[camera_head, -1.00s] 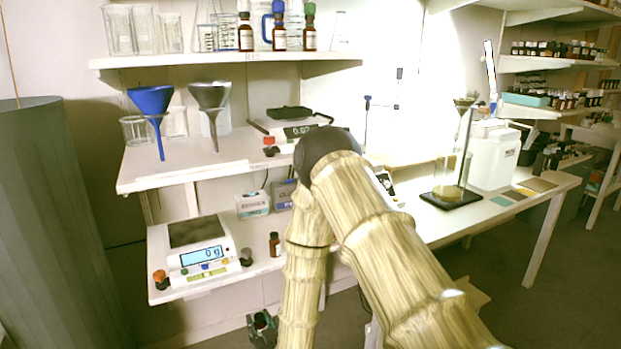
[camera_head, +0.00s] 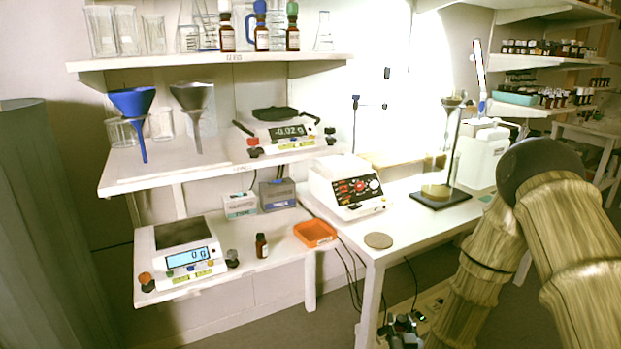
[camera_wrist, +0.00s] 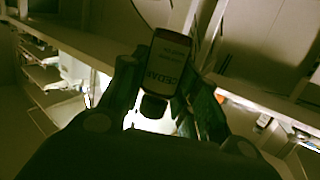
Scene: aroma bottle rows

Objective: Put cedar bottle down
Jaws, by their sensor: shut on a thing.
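The cedar bottle (camera_wrist: 168,62) is dark, with a pale label reading CEDAR and a dark cap that points toward the bottom of the wrist view. My gripper (camera_wrist: 160,82) is shut on it, with a finger on each side. In the head view my gripper (camera_head: 402,332) is a dark shape low at the bottom edge, below the white table and beside its leg. The bottle cannot be made out there.
A small brown bottle (camera_head: 262,246) stands on the lower shelf between a scale (camera_head: 182,255) and an orange tray (camera_head: 315,233). A round disc (camera_head: 378,240) lies on the white table (camera_head: 415,228), with clear surface around it. Three capped bottles (camera_head: 262,38) stand on the top shelf.

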